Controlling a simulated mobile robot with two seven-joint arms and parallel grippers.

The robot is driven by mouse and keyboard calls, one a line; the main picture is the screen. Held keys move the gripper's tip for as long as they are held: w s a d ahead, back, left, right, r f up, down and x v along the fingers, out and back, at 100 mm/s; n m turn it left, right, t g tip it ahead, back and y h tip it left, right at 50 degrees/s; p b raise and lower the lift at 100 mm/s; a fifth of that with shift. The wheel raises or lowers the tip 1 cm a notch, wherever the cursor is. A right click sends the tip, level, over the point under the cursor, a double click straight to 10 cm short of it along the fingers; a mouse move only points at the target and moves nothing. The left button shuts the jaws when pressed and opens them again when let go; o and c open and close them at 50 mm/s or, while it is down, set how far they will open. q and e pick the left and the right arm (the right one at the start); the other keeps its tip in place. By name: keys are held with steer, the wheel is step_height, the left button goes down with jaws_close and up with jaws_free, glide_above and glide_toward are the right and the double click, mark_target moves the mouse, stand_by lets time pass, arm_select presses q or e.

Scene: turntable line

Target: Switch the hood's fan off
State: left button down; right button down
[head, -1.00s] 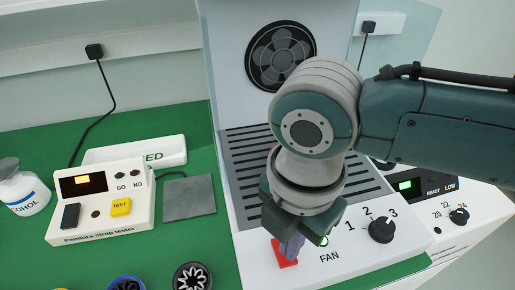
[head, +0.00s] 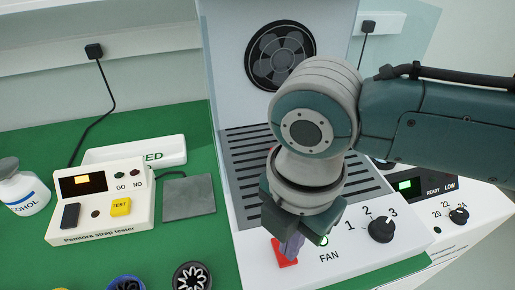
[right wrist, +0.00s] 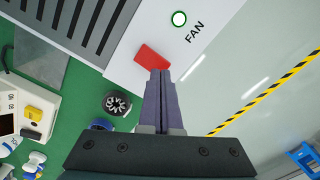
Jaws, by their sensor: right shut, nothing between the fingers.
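The hood (head: 365,262) is white, with a dark round fan (head: 280,56) at its back and a slotted grille. Its front panel carries a red rocker switch (head: 285,253), a lit green lamp (head: 324,241), the word FAN and a black knob (head: 381,229). My right gripper (head: 291,247) is shut and empty, pointing down at the switch and covering part of it. In the right wrist view the closed fingertips (right wrist: 160,75) are at the edge of the red switch (right wrist: 152,57); I cannot tell whether they touch it. The lamp (right wrist: 179,19) is lit green there too. My left gripper is not in view.
A strap tester (head: 100,207) with a yellow button, a grey plate (head: 188,197) and an alcohol bottle (head: 24,190) stand on the green mat at left. Small round containers (head: 191,276) are near the front. A second unit (head: 464,212) with a knob stands right of the hood.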

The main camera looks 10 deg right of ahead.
steer(key=shift+f, duration=0.25)
stand_by(0.6)
steer(key=shift+f+b, duration=0.7)
steer(key=shift+f, duration=0.05)
steer(key=shift+r, duration=0.1)
step_height(320, 180, up, 7)
steer(key=p, duration=0.7)
steer(key=shift+p, duration=0.4)
steer(key=shift+a, duration=0.1)
